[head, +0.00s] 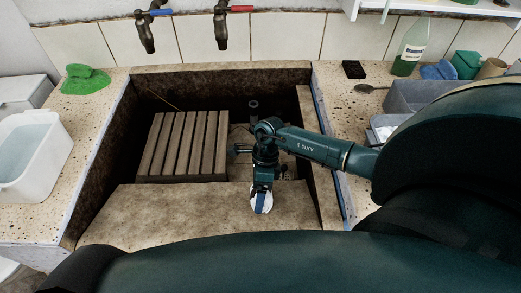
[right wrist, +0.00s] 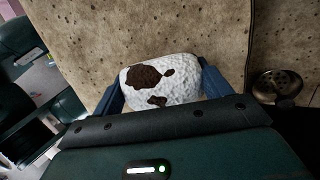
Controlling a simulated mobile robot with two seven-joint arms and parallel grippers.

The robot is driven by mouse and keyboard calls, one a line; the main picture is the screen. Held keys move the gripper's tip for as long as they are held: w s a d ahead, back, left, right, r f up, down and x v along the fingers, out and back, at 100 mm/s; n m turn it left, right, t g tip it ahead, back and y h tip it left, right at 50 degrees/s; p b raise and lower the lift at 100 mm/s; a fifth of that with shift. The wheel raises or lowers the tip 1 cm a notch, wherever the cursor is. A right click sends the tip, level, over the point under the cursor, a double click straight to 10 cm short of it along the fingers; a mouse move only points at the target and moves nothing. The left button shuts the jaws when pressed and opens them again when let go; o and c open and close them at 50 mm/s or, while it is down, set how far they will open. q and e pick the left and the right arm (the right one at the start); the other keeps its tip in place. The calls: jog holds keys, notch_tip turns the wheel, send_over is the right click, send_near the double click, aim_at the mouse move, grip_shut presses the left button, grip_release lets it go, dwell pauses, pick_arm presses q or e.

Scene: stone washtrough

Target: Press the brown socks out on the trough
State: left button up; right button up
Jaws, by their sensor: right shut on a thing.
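The stone trough (head: 160,212) lies ahead, with a pale stone slab across its near part. My right gripper (head: 262,197) points down over this slab, right of the middle. It is shut on a white, bumpy bundle with brown patches (right wrist: 170,78), held between its two blue fingers. The bundle looks mostly white, and I cannot be sure it is the brown socks. In the head view only a little white of it shows around the fingers. I cannot tell whether it touches the slab. My left gripper is not in view.
A slatted wooden rack (head: 186,147) sits in the trough, left of my right arm. Two taps (head: 146,35) hang over the back. A white tub of water (head: 33,155) and a green cloth (head: 85,80) are left. A grey bin (head: 408,95) and bottle (head: 411,47) stand right.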

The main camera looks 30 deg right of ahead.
jog(key=shift+s+a+f, duration=0.1)
jog(key=shift+s+f, duration=0.15)
jog(key=shift+w+a+p+v, duration=0.15)
jog(key=shift+p+v, duration=0.3)
jog(key=shift+v, duration=0.8)
jog(key=shift+w+a+p+v, duration=0.15)
jog(key=shift+p+v, duration=0.25)
jog(key=shift+v, duration=0.8)
jog(key=shift+w+a+p+v, duration=0.15)
jog(key=shift+p+v, duration=0.3)
jog(key=shift+v, duration=0.8)
